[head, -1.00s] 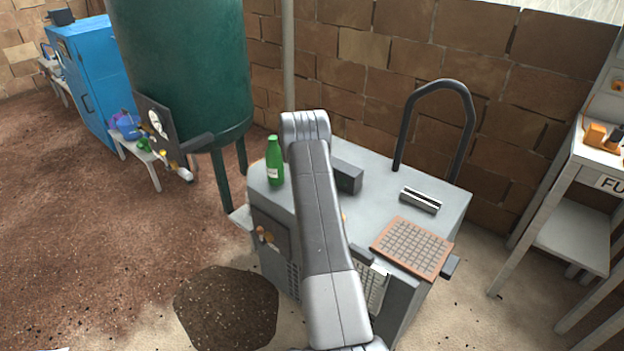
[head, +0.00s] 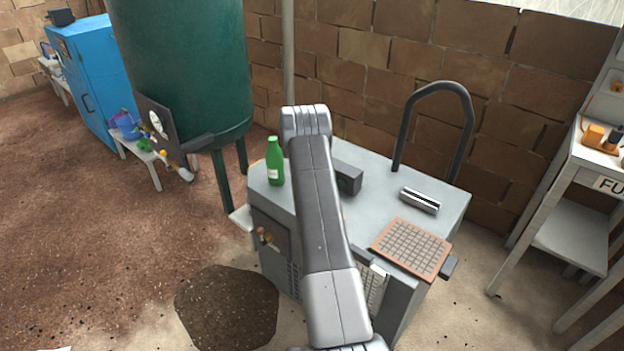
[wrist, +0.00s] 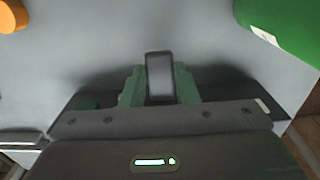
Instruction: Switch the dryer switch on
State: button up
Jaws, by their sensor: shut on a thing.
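The grey cabinet (head: 400,195), apparently the dryer, has a dark box (head: 348,178) on top, partly behind my arm. In the wrist view a small upright grey block (wrist: 160,78), which looks like the dryer switch, stands between the green fingers of my gripper (wrist: 160,88). The gripper is shut on it from both sides. The block's foot is hidden by the gripper body. In the head view my arm hides the gripper and the switch. I cannot tell which position the switch is in.
A green bottle (head: 275,162) stands on the cabinet's left end; it also shows in the wrist view (wrist: 290,25). A black hoop handle (head: 437,88) rises behind. A green tank (head: 180,70) stands left.

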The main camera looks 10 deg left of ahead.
jog(key=shift+r+p, duration=0.45)
jog(key=shift+r, duration=0.85)
jog(key=o, duration=0.7)
jog(key=shift+r+p, duration=1.05)
jog(key=shift+r, duration=0.9)
notch_tip(320, 180, up, 14)
jog(key=shift+f, duration=0.1)
